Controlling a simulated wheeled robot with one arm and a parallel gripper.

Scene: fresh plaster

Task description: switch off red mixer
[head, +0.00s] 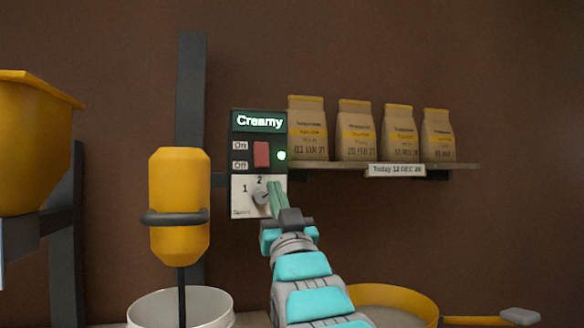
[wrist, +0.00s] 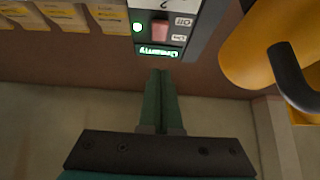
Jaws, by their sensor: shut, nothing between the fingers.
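The mixer (head: 180,205) is yellow, not red, and hangs on a dark column with its shaft in a white bucket (head: 215,303). Its control box (head: 282,180) has a lit "Creamy" display (head: 259,121), a red rocker switch (head: 261,154) beside On and Off labels, and a green light (head: 281,155) that glows. Which way the rocker is pressed I cannot tell. Below is a speed dial (head: 261,197) marked 1 and 2. My gripper (head: 273,187) is shut and empty, its tips overlapping the dial's right edge; contact is unclear. The wrist view shows the switch (wrist: 160,30) upside down beyond the fingertips (wrist: 160,72).
A shelf (head: 450,166) to the right holds several paper bags (head: 357,130) and a date label (head: 396,170). A yellow hopper (head: 35,140) stands at the left. A yellow-rimmed pan (head: 400,293) and a grey-ended tool (head: 518,315) lie low at right.

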